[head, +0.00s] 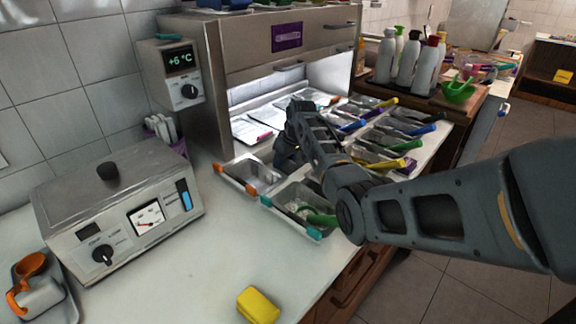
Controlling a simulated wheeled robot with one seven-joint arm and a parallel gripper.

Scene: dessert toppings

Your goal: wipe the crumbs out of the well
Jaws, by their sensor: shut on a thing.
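My gripper (287,158) is at the far end of my arm, above the back right of an orange-cornered metal well (243,173). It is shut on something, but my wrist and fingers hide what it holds. The orange-cornered well looks mostly empty; I cannot make out crumbs in it. In front and to the right is a teal-cornered metal well (290,213) with pale bits inside and a green-handled scoop (321,220). I cannot tell which well is the task's. A yellow sponge-like block (257,306) lies on the counter at the front.
A lidded appliance with a gauge (120,213) stands on the left of the counter (190,270). A metal cabinet (215,90) stands behind. Several topping trays with coloured handles (385,163) fill the right side. Bottles (428,72) stand at the back. The front counter is mostly clear.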

